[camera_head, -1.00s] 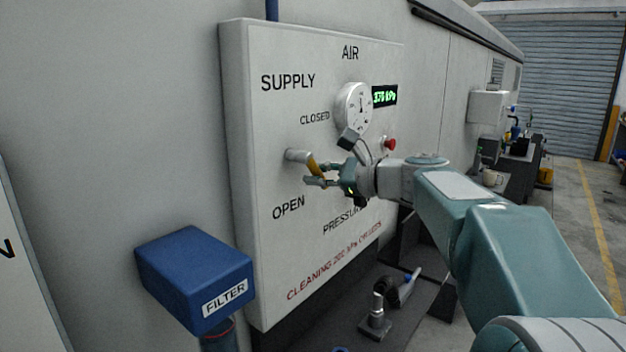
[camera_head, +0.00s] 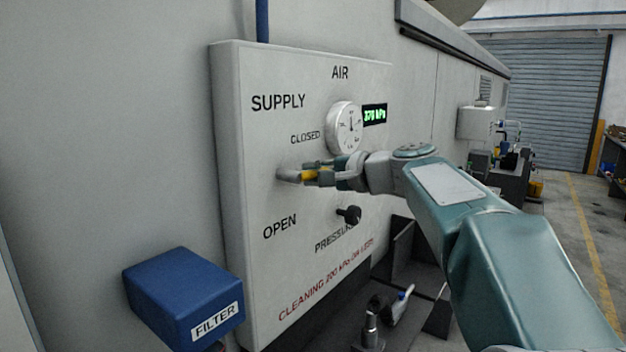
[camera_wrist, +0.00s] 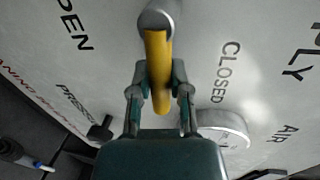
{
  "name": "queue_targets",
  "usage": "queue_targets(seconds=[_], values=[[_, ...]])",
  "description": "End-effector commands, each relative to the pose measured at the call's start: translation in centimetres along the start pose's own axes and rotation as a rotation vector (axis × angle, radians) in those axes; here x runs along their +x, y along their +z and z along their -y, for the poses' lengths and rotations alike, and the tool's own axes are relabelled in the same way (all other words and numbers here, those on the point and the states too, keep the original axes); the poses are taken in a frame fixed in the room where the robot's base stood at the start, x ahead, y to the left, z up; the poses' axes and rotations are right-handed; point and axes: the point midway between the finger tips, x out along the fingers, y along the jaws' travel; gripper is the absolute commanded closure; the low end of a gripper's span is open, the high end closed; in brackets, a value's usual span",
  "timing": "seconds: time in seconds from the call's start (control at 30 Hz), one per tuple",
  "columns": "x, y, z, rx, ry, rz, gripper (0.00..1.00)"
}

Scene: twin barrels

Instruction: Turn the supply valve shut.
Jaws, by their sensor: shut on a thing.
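The supply valve has a grey hub and a yellow lever (camera_head: 308,175) on the white panel. The lever points right, about level, between the words CLOSED above and OPEN below. My gripper (camera_head: 318,176) is shut on the lever, reaching in from the right. In the wrist view the yellow lever (camera_wrist: 159,75) runs from the round grey hub down between the two fingers (camera_wrist: 159,90), one on each side. The lever's near end is close to the palm.
A round gauge (camera_head: 345,128) and a green display (camera_head: 375,114), reading about 370 kPa, sit above my gripper. A black pressure knob (camera_head: 349,215) is below it. A blue filter box (camera_head: 184,298) stands at lower left. The panel's left part is clear.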

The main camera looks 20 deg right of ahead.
Motion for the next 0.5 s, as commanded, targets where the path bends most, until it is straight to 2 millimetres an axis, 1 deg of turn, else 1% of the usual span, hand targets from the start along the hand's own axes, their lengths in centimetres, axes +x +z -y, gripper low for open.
queue_targets(seconds=[0.2,0.5], values=[[0.01,0.07,0.08,-0.063,0.006,-0.009,1.00],[0.00,0.07,0.12,-0.083,0.006,-0.012,1.00]])
